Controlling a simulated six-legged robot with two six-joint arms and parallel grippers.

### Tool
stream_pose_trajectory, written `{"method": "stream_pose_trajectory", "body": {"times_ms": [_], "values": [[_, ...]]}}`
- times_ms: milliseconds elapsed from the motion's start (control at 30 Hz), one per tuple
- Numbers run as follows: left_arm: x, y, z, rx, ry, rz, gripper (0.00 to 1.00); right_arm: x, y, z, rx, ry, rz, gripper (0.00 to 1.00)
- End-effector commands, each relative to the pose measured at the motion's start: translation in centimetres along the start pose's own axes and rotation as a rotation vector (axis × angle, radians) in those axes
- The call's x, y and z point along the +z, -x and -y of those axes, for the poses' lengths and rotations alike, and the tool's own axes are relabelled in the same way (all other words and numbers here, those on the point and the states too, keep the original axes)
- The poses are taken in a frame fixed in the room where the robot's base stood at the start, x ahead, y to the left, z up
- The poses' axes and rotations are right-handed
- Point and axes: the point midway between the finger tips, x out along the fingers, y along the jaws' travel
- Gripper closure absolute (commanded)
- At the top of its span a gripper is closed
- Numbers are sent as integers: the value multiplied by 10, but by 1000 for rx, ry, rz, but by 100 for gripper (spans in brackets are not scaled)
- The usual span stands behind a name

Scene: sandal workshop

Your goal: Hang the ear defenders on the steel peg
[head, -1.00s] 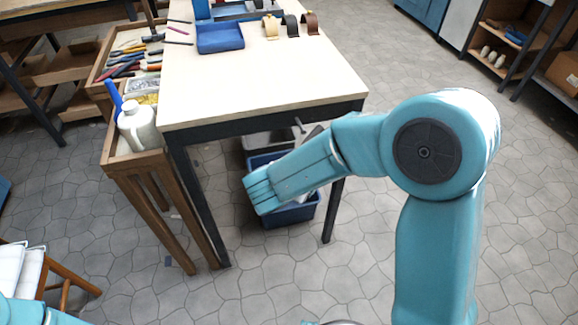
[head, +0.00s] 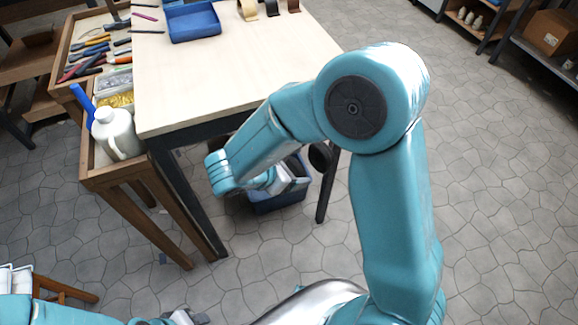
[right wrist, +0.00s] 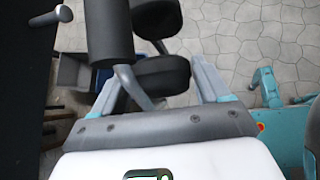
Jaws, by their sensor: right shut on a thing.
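The black ear defenders show in the right wrist view, with a cup (right wrist: 162,76) between my fingers, a second cup farther up, a thick dark band at left and a grey metal arm. My right gripper (right wrist: 160,88) is shut on the ear defenders, with one finger on each side. In the head view, one round dark cup (head: 320,157) shows beside the table's front right leg, and my right gripper (head: 287,178) is partly hidden by my forearm.
The pale table (head: 235,75) stands close to my right arm. Beneath it is a blue bin (head: 280,203). A wooden side rack (head: 98,178) at left holds tools and a white bottle (head: 116,133). A blue tray (head: 193,22) lies on the table. Floor at right is clear.

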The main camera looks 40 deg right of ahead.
Motion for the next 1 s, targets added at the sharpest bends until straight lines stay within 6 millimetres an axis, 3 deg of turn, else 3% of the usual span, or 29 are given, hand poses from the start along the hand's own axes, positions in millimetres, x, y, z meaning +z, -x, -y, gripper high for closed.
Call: {"method": "stream_pose_trajectory", "body": {"times_ms": [1000], "values": [[0,11,-4,0,0,0,57,3,-22,-67,1,1,1,64]]}}
